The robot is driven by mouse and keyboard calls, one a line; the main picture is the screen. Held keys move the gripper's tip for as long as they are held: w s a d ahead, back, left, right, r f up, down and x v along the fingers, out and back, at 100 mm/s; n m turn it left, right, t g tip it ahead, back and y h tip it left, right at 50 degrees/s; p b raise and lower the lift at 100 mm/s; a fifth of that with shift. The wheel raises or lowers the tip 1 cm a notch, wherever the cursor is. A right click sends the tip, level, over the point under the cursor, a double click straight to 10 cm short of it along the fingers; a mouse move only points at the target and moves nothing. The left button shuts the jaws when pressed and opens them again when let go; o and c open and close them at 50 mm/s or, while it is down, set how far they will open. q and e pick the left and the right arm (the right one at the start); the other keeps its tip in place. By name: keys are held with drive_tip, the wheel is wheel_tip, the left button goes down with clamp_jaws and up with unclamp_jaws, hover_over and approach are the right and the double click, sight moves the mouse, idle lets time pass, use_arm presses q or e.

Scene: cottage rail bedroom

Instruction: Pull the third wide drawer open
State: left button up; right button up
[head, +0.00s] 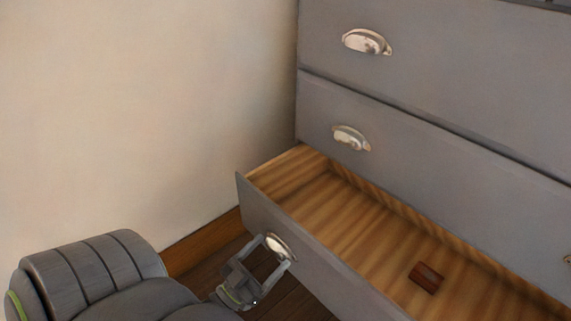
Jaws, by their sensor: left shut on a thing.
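The grey dresser's third wide drawer (330,266) stands open, low in the head view, with its wooden inside showing. Its left cup handle (278,246) is a pale metal shell on the drawer front. My left gripper (277,255) is at this handle, shut on it, with its fingers reaching up from the lower left. The right end of the drawer runs out of the picture. My right gripper is not in view.
A small reddish-brown block (426,277) lies in the open drawer. Two shut drawers with cup handles (367,42) (351,138) are above. A cream wall (130,110) with a wooden skirting board (208,241) stands at left. Dark wooden floor shows below.

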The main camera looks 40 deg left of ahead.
use_arm(q)
drive_tip(key=shift+s+a+p, duration=0.15)
drive_tip(key=shift+s+p, duration=0.15)
drive_tip(key=shift+s, duration=1.7)
drive_tip(key=o, duration=1.1)
drive_tip(key=shift+o, duration=0.2)
drive_tip(key=v, duration=1.7)
drive_tip(key=shift+s, duration=0.3)
